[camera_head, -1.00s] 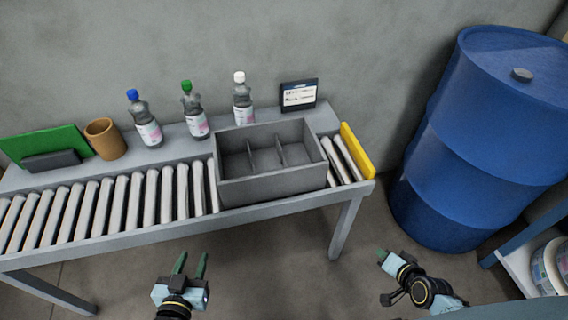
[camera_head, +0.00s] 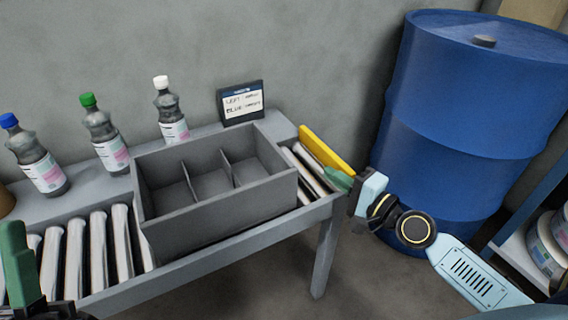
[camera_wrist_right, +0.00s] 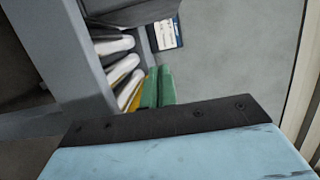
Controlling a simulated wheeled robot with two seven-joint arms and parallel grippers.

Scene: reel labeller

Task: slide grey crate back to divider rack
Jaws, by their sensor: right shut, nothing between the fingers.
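The grey crate (camera_head: 220,210) sits empty on the roller conveyor, open at the top. Upright grey dividers (camera_head: 227,168) split its inside into three compartments; I cannot make out a separate divider rack. My right gripper (camera_head: 338,181) is shut and empty, with green fingers over the rollers to the right of the crate, near the yellow end stop (camera_head: 327,149). Its fingers also show in the right wrist view (camera_wrist_right: 157,87), apart from the dark grey crate part at the top. My left gripper (camera_head: 18,262) is at the lower left, partly cut off, left of the crate.
Bottles with blue (camera_head: 38,160), green (camera_head: 104,137) and white caps (camera_head: 170,112) stand behind the conveyor, with a small sign (camera_head: 241,103) to their right. Rollers (camera_head: 98,255) left of the crate are bare. A blue barrel (camera_head: 450,110) stands right of the conveyor.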

